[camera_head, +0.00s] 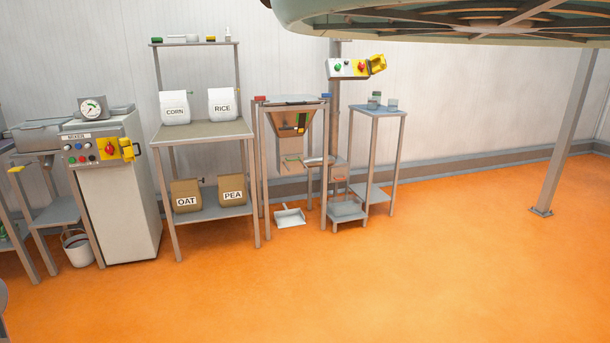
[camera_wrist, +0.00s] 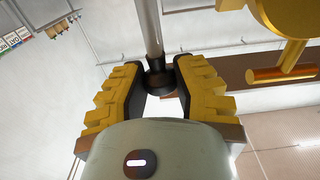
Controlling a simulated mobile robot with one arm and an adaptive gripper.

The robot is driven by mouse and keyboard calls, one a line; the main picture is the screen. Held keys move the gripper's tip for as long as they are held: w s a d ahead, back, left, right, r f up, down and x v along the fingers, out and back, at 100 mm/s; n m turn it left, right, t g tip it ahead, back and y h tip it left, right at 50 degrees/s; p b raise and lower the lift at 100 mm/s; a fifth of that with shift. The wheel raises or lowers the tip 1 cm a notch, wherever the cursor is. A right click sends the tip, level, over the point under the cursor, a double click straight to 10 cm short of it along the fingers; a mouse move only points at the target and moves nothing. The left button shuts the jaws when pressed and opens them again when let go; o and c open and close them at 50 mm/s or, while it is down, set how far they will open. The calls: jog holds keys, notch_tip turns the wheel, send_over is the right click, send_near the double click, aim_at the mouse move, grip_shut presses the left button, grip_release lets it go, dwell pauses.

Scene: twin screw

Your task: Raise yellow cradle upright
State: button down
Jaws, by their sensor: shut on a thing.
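In the wrist view, my gripper (camera_wrist: 157,68) has its two black pads with yellow ribbed backs closed around a black collar (camera_wrist: 155,84) on a grey rod (camera_wrist: 149,28). The rod runs from the collar to the top edge. A large rounded yellow part (camera_wrist: 288,16), perhaps the yellow cradle, enters at the top right, apart from my fingers. A copper-coloured pin (camera_wrist: 281,75) sits below it on a yellow arm. Most of this yellow part is cut off, so its tilt cannot be told. My gripper does not show in the head view.
In the head view, a mixer (camera_head: 109,190), a shelf table (camera_head: 202,131) with bags, a hopper stand (camera_head: 293,100) and a small table (camera_head: 377,110) line the wall. A large round frame (camera_head: 450,20) hangs overhead. The orange floor (camera_head: 400,270) in front is clear.

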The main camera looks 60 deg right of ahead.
jog(key=shift+f, duration=0.15)
jog(key=c, duration=0.6)
grip_release()
jog(key=shift+c, duration=0.2)
jog(key=shift+d, duration=0.1)
jog(key=v, duration=1.2)
